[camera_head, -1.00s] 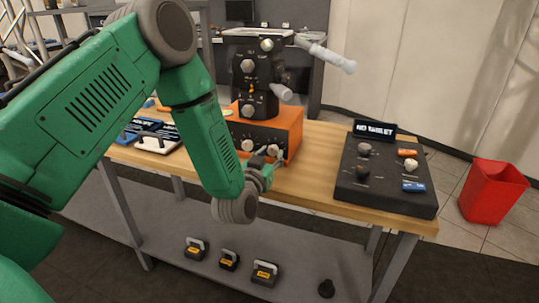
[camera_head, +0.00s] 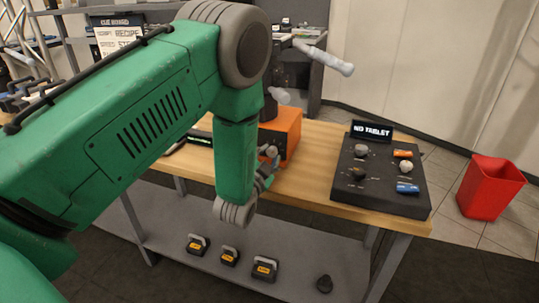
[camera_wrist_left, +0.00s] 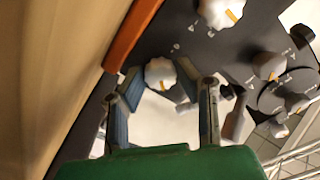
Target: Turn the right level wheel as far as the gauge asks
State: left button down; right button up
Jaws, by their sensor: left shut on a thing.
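The right level wheel is a white scalloped knob with a yellow mark; in the left wrist view the knob (camera_wrist_left: 158,73) sits between my left gripper's two fingers (camera_wrist_left: 158,82). It is on the dark front panel of the machine with the orange housing (camera_head: 290,130). In the head view my left gripper (camera_head: 268,168) is at the front of that machine, shut on the wheel. My arm hides most of the machine's front and upper part. I cannot make out a gauge reading. My right gripper is not in view.
Another white knob (camera_wrist_left: 220,12) with a yellow mark is near the held one. A dark console (camera_head: 380,180) with a "NO TABLET" display (camera_head: 371,133) stands at the right of the wooden table (camera_head: 310,180). Several weights sit on the lower shelf. A red bin (camera_head: 490,188) is on the floor.

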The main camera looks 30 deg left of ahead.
pick_arm(q)
jog(key=shift+d+f+m, duration=0.1)
jog(key=shift+f+m, duration=0.05)
jog(key=shift+m, duration=0.25)
jog(key=c, duration=1.2)
grip_release()
jog(key=shift+s, duration=0.15)
jog(key=v, duration=1.1)
jog(key=shift+s+d, duration=0.2)
jog(key=shift+s, duration=0.1)
jog(key=s+d+f+n+g+h, duration=0.1)
jog(key=s+d+f+n+g, duration=0.1)
jog(key=s+f+g, duration=0.5)
jog(key=s+d+f+n+g+h, duration=0.1)
jog(key=s+f+n+g, duration=0.2)
jog(key=f, duration=0.7)
jog(key=s+d+f+g+h, duration=0.1)
jog(key=s+f+g, duration=0.1)
jog(key=s, duration=0.6)
jog(key=s+d+f+g+h, duration=0.1)
jog(key=s+d+f+g, duration=0.1)
jog(key=s+g, duration=0.3)
jog(key=s+f, duration=0.1)
jog(key=s, duration=0.3)
jog(key=shift+n, duration=0.4)
